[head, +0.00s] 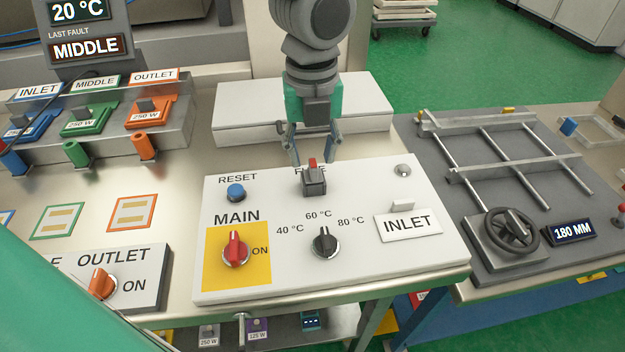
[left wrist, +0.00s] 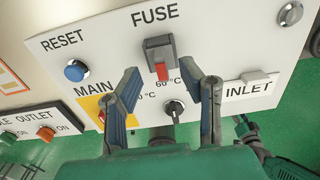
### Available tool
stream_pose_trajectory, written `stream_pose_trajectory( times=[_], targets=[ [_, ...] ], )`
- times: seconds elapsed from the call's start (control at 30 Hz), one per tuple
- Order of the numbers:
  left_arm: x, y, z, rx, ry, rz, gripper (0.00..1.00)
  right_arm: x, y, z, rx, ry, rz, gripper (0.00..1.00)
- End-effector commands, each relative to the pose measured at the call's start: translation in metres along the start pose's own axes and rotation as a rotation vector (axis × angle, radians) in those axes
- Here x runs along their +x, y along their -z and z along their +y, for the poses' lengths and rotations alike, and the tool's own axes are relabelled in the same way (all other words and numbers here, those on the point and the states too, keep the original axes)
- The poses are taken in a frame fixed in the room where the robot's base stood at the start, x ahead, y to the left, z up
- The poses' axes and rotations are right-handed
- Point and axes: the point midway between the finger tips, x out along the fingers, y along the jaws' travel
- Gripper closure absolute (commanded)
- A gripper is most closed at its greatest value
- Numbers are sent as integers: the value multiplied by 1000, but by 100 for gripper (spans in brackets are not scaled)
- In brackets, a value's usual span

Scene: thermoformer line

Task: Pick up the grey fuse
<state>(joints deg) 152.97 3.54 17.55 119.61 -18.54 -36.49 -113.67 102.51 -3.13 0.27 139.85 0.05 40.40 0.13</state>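The grey fuse (head: 314,186) is a small block with a red top, upright on the white control panel (head: 365,265) below the FUSE label. It also shows in the left wrist view (left wrist: 160,60).
The panel also bears a blue RESET button (head: 236,193), a red MAIN knob (head: 236,250), a black temperature knob (head: 324,242) and an INLET plate (head: 408,225). A low white box (head: 375,105) stands behind. A framed fixture with a handwheel (head: 510,230) is at right.

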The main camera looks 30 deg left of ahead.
Motion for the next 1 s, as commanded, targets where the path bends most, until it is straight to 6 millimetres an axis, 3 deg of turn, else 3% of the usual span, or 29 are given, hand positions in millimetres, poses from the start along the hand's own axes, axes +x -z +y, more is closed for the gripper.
stream_pose_trajectory(
  times=[0.2, 0.47, 0.57, 0.6, 1.0],
  targets=[
    [30, 2, 1, 0, -5, 1, 66, 4, 0, 0, 0, 0, 0, 60],
    [31, 2, 2, 0, -1, -1, 66, 4, 0, 0, 0, 0, 0, 60],
    [31, 2, 2, 0, -2, -1, 97, 4, 0, 0, 0, 0, 0, 60],
    [31, 2, 2, 0, -2, -1, 100, 4, 0, 0, 0, 0, 0, 60],
    [25, 1, 1, -1, -2, -1, 100, 3, 0, 0, 0, 0, 0, 60]
  ],
)
